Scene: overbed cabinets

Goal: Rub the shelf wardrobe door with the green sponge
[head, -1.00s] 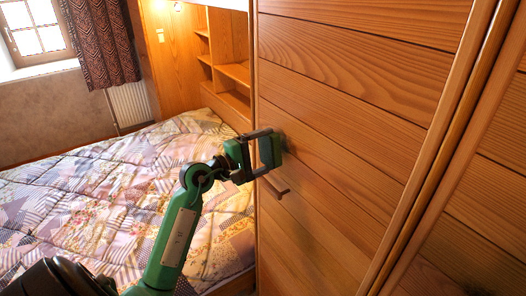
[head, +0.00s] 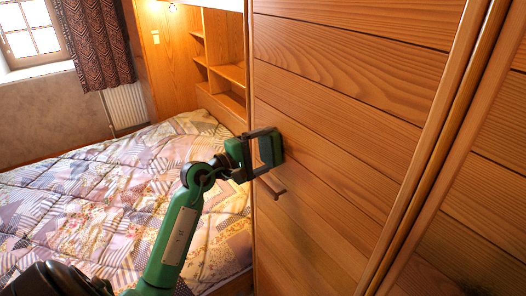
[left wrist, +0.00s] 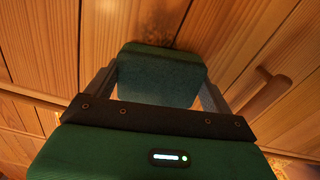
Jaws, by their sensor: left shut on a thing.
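The shelf wardrobe door (head: 345,100) is a large wooden panel with horizontal boards, filling the middle and right of the head view. My left gripper (head: 266,149) is beside the door, just above its handle (head: 274,185). It is shut on the green sponge (head: 274,149). In the left wrist view the sponge (left wrist: 160,75) sits between both fingers, its far side at or very near the door boards; I cannot tell whether it touches. A dark smudge shows on the wood beyond its top edge in that view. My right gripper is not in view.
The door handle also shows in the left wrist view (left wrist: 264,94), close to the right of the fingers. A bed with a patchwork cover (head: 95,195) lies to the left. Open wooden shelves (head: 225,70) stand behind the door's left edge.

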